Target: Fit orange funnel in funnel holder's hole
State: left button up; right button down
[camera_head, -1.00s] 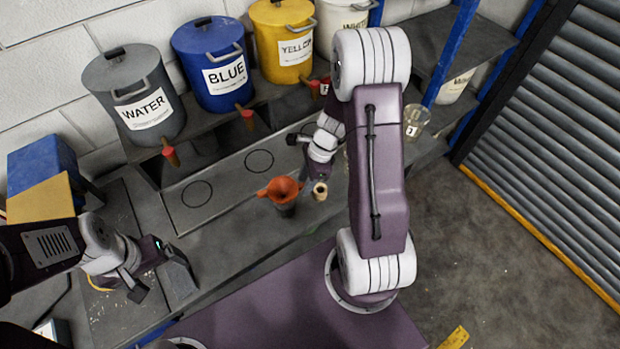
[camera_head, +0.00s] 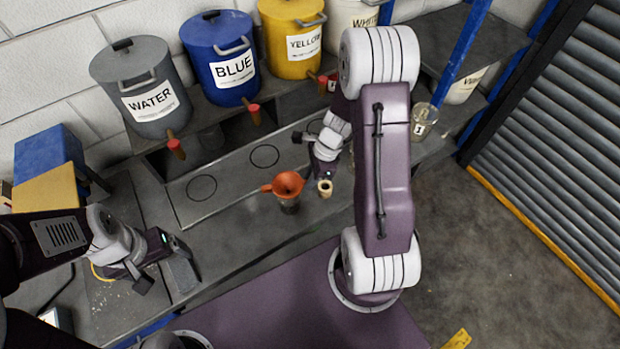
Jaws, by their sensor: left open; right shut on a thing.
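An orange funnel (camera_head: 287,184), with a spout or handle pointing left, sits above a dark grey cup-like body (camera_head: 289,205) near the bench's front edge. Whether it is seated in a hole there cannot be told. A tan ring-shaped piece (camera_head: 325,188) with a dark hole is just right of the funnel, apart from it. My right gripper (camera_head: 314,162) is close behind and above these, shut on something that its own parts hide. My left gripper (camera_head: 163,276) is open and empty over the bench at the left, well away from the funnel.
The grey water (camera_head: 155,107), blue (camera_head: 235,75) and yellow (camera_head: 290,43) buckets stand on a shelf behind, with taps jutting forward. A tray (camera_head: 225,185) with marked circles lies before them. A glass jar (camera_head: 424,122) is at right. Bench left of the funnel is clear.

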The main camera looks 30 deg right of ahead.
jog(key=shift+r+p, duration=2.75)
jog(key=shift+r, duration=0.15)
jog(key=shift+r+p, duration=0.6)
jog(key=shift+f, duration=0.1)
